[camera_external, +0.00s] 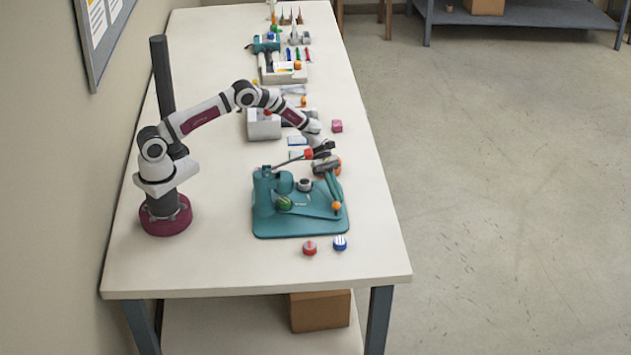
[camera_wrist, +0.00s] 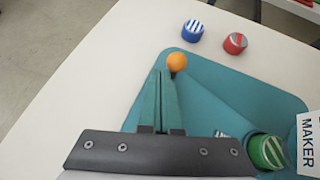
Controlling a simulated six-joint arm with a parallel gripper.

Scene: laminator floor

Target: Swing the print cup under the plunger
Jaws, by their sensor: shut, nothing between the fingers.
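The teal badge machine (camera_external: 270,225) stands on the near part of the table. A round cup with a green and white striped top (camera_wrist: 267,152) sits on its left side; the same green top shows in the external view (camera_external: 284,203). A grey round part (camera_external: 305,185) sits farther back on the machine. An orange ball knob (camera_wrist: 177,62) is at the machine's right edge. My gripper (camera_wrist: 165,74) points down, its long teal fingers shut together with tips beside the knob. I cannot tell whether they touch it. Which part is the plunger is unclear.
A lever with a red and black grip (camera_external: 308,155) rises behind the machine, close to my wrist. A red striped disc (camera_external: 310,248) and a blue striped disc (camera_external: 340,243) lie in front. More tools stand farther back.

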